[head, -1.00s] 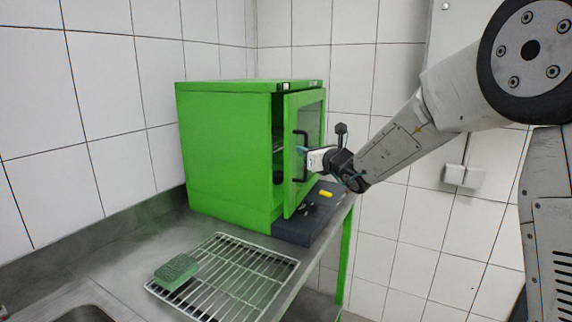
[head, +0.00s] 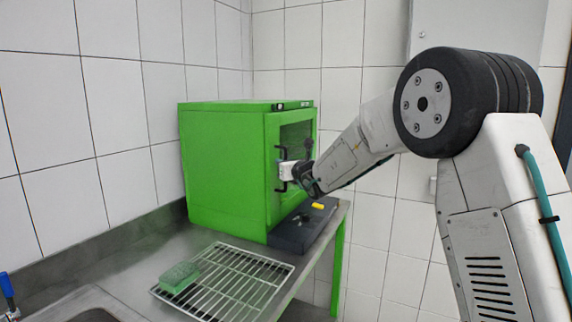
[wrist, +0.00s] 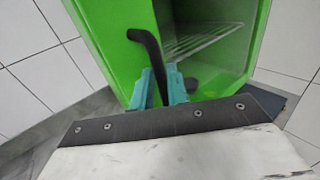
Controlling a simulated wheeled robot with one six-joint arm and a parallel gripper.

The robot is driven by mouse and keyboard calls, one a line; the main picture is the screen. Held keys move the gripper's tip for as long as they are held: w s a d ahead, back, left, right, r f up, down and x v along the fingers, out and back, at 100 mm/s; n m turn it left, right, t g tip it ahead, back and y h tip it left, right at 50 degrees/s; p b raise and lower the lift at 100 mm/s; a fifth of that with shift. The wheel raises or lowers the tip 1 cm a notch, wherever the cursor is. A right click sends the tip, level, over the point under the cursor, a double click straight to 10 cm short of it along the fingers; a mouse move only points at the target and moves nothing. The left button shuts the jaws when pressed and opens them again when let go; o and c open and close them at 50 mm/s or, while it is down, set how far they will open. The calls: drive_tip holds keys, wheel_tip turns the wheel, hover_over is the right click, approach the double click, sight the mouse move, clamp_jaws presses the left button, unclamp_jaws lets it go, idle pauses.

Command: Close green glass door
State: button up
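The green cabinet (head: 222,165) stands on the steel counter. Its green-framed glass door (head: 297,138) sits about flush with the cabinet front in the head view, with no clear gap. Whether it is latched cannot be told. The black door handle (head: 279,154) is on the door's left side. My gripper (head: 286,171) is at the handle. In the wrist view the teal fingers (wrist: 162,87) lie on both sides of the black handle (wrist: 147,45), closed around it. A wire shelf (wrist: 203,40) shows through the glass.
A wire rack (head: 235,283) with a green sponge (head: 180,277) lies on the counter. A dark box (head: 305,228) with a yellow piece (head: 318,205) sits below the door. A sink (head: 92,315) is at the lower left. Tiled walls stand behind.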

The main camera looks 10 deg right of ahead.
drive_tip(key=shift+a, duration=0.2)
drive_tip(key=v, duration=0.8)
drive_tip(key=shift+d, duration=0.2)
drive_tip(key=shift+w, duration=0.15)
